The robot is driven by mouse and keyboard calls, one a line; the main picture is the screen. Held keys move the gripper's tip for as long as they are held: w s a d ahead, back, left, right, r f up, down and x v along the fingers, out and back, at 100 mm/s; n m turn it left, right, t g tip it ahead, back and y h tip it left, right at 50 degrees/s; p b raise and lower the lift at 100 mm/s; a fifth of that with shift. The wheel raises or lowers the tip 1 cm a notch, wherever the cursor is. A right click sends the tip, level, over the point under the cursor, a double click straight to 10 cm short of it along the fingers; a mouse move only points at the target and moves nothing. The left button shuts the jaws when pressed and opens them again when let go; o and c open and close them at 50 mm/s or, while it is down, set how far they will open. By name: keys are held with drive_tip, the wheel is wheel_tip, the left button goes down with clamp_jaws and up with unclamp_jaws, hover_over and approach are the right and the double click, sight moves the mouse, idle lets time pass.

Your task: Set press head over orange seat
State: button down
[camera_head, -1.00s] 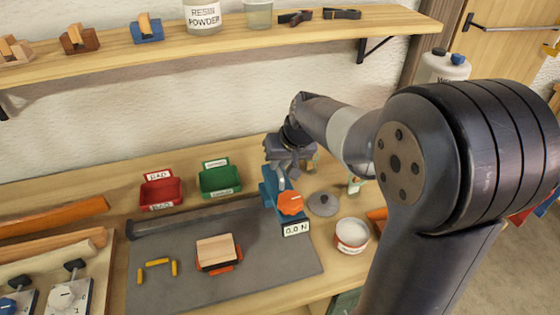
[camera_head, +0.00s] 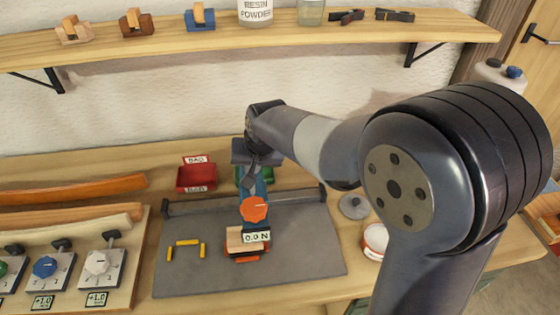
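The press head (camera_head: 260,190) is a blue body with an orange dial and a white readout showing 0.0 N. It sits at the dark bar along the back of the grey mat. My gripper (camera_head: 252,182) is at the top of the press head and appears shut on it; the fingertips are partly hidden. The orange seat (camera_head: 240,259) shows as orange edges under a pale wooden block (camera_head: 233,240) on the mat. In this view, the readout overlaps the block's right part, and the press head stands just behind and slightly right of the seat.
A red bin (camera_head: 196,179) and a partly hidden green bin stand behind the bar (camera_head: 190,206). Yellow pieces (camera_head: 187,243) lie left of the block. A grey lid (camera_head: 354,207) and a white tub (camera_head: 376,238) stand right of the mat.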

drive_tip(key=a, duration=0.3)
drive_tip(key=shift+s+a, duration=0.1)
drive_tip(key=shift+s, duration=0.25)
drive_tip(key=c, duration=1.5)
unclamp_jaws()
drive_tip(key=shift+o, duration=0.2)
drive_tip(key=b+v, duration=0.1)
drive_tip(key=v, duration=0.9)
drive_tip(key=shift+r, duration=0.35)
drive_tip(key=shift+s, duration=0.1)
